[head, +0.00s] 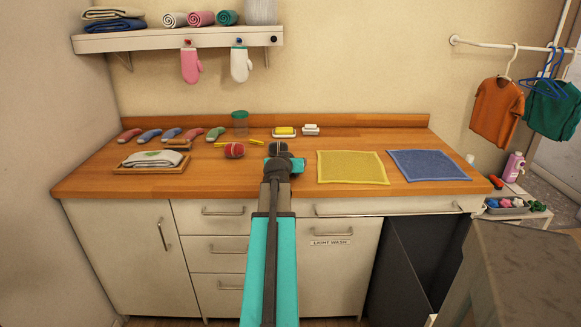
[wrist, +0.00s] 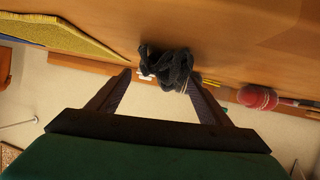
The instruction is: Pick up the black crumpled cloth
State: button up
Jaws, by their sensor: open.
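The black crumpled cloth (wrist: 168,65) lies on the wooden counter in the wrist view, a loose dark bundle near the upper middle. My gripper (wrist: 158,78) is open, with one finger on either side of the view just short of the cloth. The cloth shows between and beyond the fingertips, and nothing is held. Whether a fingertip touches it cannot be told. In the head view my gripper (head: 284,164) is over the middle of the counter, and my arm covers much of that spot. The cloth cannot be told apart from the dark parts there.
On the counter (head: 120,178), a red ball-like roll (head: 234,151) lies left of my gripper and a yellow cloth (head: 351,168) lies right. A blue cloth (head: 428,165) is farther right. Soap dishes (head: 284,132) stand behind, near the wall. A tray with a folded towel (head: 152,161) is left.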

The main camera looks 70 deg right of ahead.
jog(key=shift+x, duration=1.55)
jog(key=c, duration=1.1)
